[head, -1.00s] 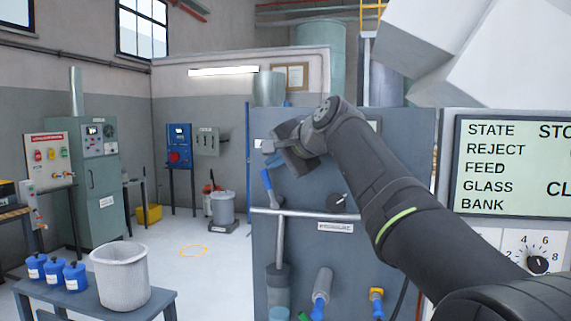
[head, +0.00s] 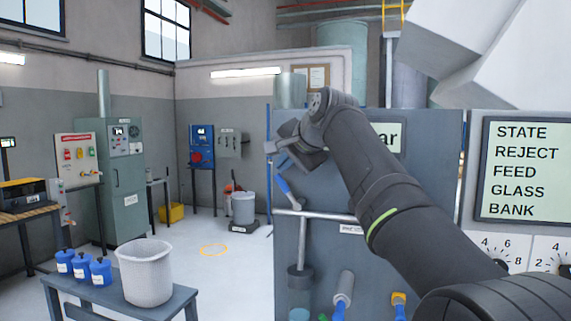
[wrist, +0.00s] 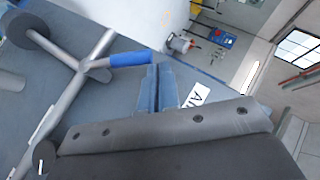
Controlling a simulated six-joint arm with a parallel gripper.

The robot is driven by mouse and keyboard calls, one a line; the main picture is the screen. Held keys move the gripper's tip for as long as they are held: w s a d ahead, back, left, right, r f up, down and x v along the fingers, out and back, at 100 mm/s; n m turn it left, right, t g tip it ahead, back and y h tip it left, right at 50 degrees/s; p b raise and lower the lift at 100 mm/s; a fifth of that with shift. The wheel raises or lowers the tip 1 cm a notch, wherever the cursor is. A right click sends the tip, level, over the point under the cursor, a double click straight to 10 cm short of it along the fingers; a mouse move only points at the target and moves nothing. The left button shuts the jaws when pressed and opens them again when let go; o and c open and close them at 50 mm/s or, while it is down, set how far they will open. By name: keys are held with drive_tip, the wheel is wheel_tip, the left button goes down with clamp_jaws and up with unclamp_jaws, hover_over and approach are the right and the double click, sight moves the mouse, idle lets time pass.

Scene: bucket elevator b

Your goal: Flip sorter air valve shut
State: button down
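The air valve lever has a blue handle (head: 284,189) and sits on the grey pipework at the left of the blue-grey panel. It leans up and to the left from the pipe. My gripper (head: 272,147) is at the upper left edge of the panel, just above the handle's end. In the wrist view the blue handle (wrist: 130,59) ends right against my narrow fingers (wrist: 158,82), which look closed together with nothing between them. The handle lies beside the fingertips; I cannot tell whether they touch. A white label starting with "A" (wrist: 197,95) is partly hidden by my gripper.
A horizontal grey pipe (head: 325,215) crosses the panel (head: 380,240) below the lever. A display (head: 525,170) stands at the right. A white bin (head: 145,272) and blue canisters (head: 82,267) are on a table at the lower left. The floor between is mostly clear.

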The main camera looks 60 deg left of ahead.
drive_tip(key=shift+f, duration=0.1)
drive_tip(key=w+a+r+v, duration=0.1)
drive_tip(key=w+r+v, duration=0.1)
drive_tip(key=v, duration=1.1)
drive_tip(key=shift+a, duration=0.25)
drive_tip(key=shift+a+f, duration=0.1)
drive_tip(key=s+a+f, duration=0.2)
drive_tip(key=a+f, duration=0.7)
drive_tip(key=shift+s, duration=0.35)
drive_tip(key=shift+a, duration=0.15)
